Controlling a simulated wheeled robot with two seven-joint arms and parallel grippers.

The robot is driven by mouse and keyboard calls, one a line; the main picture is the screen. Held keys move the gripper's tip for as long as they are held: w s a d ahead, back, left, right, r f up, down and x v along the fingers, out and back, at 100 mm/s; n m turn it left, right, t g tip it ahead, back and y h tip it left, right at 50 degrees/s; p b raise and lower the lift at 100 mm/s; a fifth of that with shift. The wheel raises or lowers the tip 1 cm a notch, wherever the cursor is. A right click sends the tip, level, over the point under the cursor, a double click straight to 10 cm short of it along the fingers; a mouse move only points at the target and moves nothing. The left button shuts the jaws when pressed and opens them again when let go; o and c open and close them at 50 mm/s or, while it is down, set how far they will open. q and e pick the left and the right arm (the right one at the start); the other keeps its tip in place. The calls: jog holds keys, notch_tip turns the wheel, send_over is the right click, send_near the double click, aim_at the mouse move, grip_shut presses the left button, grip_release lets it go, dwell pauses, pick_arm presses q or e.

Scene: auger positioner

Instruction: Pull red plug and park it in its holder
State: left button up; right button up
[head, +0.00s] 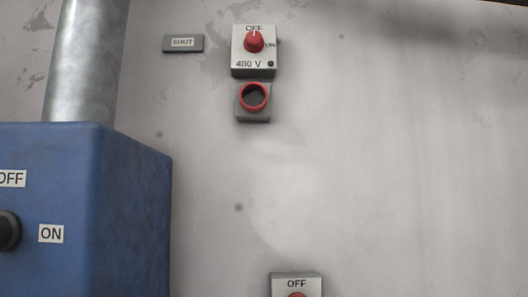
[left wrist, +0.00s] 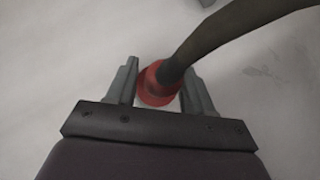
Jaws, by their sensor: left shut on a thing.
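In the left wrist view, my left gripper (left wrist: 158,88) is shut on the red plug (left wrist: 155,92). A thick dark cable (left wrist: 215,35) runs from the plug up to the right. Pale wall lies behind the plug, and what its front end touches is hidden. In the head view, a socket with a red ring (head: 254,97) and a dark opening sits below the 400 V switch box (head: 254,66). The red knob (head: 254,41) on that box points up at OFF. Neither gripper shows in the head view.
A blue box (head: 125,210) with OFF and ON labels and a dark knob (head: 8,230) stands at the left, under a metal pipe (head: 88,60). A SHUT plate (head: 183,43) is on the wall. Another OFF box (head: 297,284) is cut off at the bottom. The right wall is bare.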

pick_arm(q)
jog(key=shift+w+r+p, duration=0.25)
jog(key=shift+w+p, duration=0.3)
jog(key=shift+w, duration=0.05)
jog(key=shift+w+p, duration=0.75)
jog(key=shift+w, duration=0.2)
jog(key=shift+w+f+p, duration=0.1)
jog(key=shift+w+p, duration=0.4)
jog(key=shift+w, duration=0.3)
jog(key=shift+f, duration=0.1)
jog(key=shift+b, duration=0.55)
jog(key=shift+w+p, duration=1.7)
jog(key=shift+w, duration=0.05)
